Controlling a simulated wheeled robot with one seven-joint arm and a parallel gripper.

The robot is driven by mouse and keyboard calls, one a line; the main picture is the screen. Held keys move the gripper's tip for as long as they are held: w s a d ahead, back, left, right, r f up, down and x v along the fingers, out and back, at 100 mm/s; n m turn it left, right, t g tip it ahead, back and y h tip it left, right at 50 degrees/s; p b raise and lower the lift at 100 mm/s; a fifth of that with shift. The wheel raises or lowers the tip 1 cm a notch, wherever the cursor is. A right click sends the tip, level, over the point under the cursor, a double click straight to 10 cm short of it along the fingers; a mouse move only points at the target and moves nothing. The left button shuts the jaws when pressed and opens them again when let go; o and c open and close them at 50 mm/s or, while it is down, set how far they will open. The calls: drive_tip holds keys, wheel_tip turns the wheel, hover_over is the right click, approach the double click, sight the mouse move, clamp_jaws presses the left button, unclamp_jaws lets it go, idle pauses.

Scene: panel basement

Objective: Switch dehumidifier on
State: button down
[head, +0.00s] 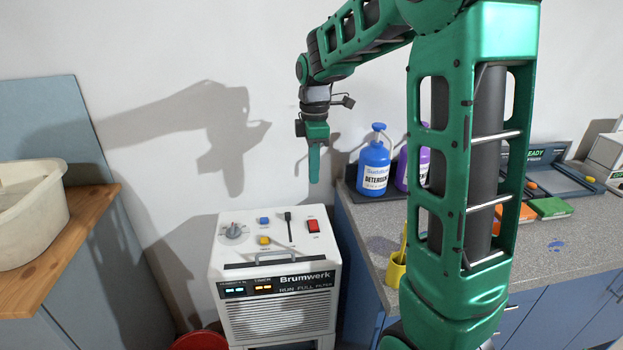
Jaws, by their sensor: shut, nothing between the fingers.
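The dehumidifier (278,315) is a white box marked "Brumwerk" standing at the bottom centre. Its top carries a grey dial (233,231), a blue button (264,221), a yellow button (264,240), a black lever (289,226) and a red switch (313,226). A carrying handle (281,257) runs along the front of the top. The front panel shows lit cyan and orange segments above the words "RUN FULL FILTER". My gripper (314,180) is shut and empty, pointing down above the right side of the dehumidifier's top, apart from it.
A grey-topped counter (450,258) to the right holds a blue detergent bottle (375,162), a purple bottle (403,170), a yellow container (397,270) and a green box (549,208). A wooden shelf (100,208) with a cream tub (30,210) is at left. A red round object (200,340) lies low.

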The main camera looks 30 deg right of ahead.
sight(314, 227)
drive_tip(key=shift+s+a, duration=0.25)
drive_tip(key=shift+s, duration=0.45)
drive_tip(key=shift+f, duration=0.15)
wheel_tip(314, 227, down, 14)
drive_tip(key=shift+r, duration=0.1)
idle(0.4)
drive_tip(key=shift+s, duration=0.15)
drive_tip(key=shift+a+f, duration=0.1)
drive_tip(key=shift+f, duration=0.1)
